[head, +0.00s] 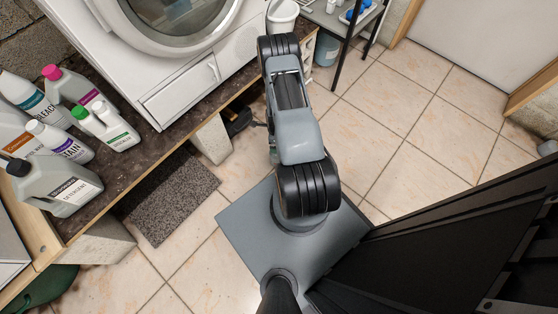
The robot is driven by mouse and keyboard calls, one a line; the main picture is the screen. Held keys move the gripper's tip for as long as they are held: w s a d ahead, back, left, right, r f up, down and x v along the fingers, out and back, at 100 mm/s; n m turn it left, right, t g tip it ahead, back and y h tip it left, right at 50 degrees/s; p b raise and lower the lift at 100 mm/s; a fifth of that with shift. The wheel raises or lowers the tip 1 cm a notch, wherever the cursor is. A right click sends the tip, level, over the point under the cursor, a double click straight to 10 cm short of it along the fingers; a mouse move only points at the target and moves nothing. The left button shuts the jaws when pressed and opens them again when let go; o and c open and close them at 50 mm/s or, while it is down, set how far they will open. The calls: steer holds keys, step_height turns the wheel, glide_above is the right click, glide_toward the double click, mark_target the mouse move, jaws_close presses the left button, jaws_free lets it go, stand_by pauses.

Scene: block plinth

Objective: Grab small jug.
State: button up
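I cannot tell for sure which thing is the small jug. A white open container (283,16) stands at the end of the plinth, at the top of the head view, cut by the frame edge and close to my arm. On the left, a small white bottle with a green label (112,128) stands at the front of a group of bottles. A grey detergent jug (62,187) with a black cap stands nearer. My gripper does not show; only my arm's upper links are visible, reaching toward the top.
A washing machine (213,85) stands on the dark-topped plinth (118,184). A grey mat (172,198) lies on the tiled floor. A dark-legged shelf (352,48) stands at the top, with a blue-grey bucket (326,50) beneath.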

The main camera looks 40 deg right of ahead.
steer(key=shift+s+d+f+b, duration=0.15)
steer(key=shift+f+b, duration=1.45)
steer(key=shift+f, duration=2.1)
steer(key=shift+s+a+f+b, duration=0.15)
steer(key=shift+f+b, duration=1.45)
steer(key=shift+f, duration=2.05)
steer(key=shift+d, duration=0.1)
